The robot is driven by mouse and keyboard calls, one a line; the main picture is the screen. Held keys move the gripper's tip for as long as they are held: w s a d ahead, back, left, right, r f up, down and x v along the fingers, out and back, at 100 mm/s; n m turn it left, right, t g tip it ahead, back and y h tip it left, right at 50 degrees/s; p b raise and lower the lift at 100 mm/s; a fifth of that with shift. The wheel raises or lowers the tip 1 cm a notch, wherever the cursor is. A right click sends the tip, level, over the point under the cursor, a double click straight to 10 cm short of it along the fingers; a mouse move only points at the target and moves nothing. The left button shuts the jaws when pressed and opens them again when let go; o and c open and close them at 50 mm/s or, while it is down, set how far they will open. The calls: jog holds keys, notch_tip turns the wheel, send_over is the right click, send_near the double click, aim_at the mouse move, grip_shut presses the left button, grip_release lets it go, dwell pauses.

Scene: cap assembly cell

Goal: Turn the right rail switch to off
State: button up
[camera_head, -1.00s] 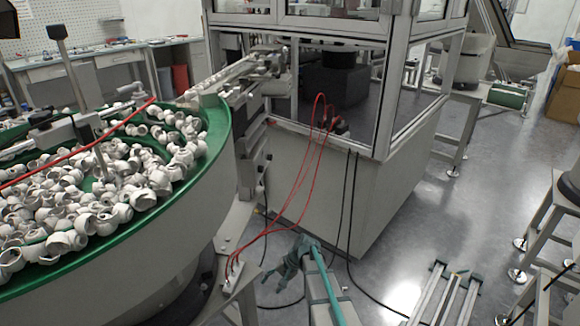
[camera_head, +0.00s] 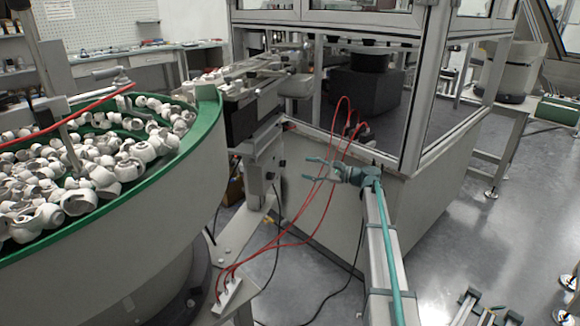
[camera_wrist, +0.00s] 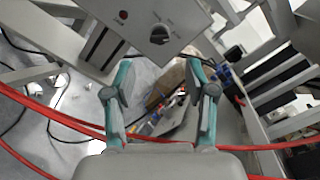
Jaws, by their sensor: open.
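The rail switch is a dark round knob (camera_wrist: 159,34) on a grey panel (camera_wrist: 180,15) at the top of the wrist view. A small red spot, perhaps a button or lamp (camera_wrist: 123,14), sits left of it. In the head view, a panel (camera_head: 268,178) with small dark spots is on the post below the rail; the knob's setting is too small to read. My gripper (camera_head: 306,168) is open and empty, pointing left toward this post with a gap between. In the wrist view, its two teal fingers (camera_wrist: 158,72) stand apart, below the knob, not touching it.
Red hoses (camera_head: 318,205) loop behind and below my gripper, and cross the wrist view too. The green-rimmed bowl (camera_head: 206,118) full of white caps stands left. The framed cabinet (camera_head: 335,210) is close behind my gripper. Free floor shows at the lower right.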

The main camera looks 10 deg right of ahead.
aim_at(282, 164)
jog(key=b+x, duration=0.1)
jog(key=x, duration=0.7)
jog(key=shift+w+a, duration=0.15)
jog(key=shift+a, duration=0.15)
jog(key=shift+f, duration=0.1)
grip_shut()
jog(key=shift+n, duration=0.3)
jog(key=shift+n+b, duration=1.85)
jog(key=shift+n, duration=2.25)
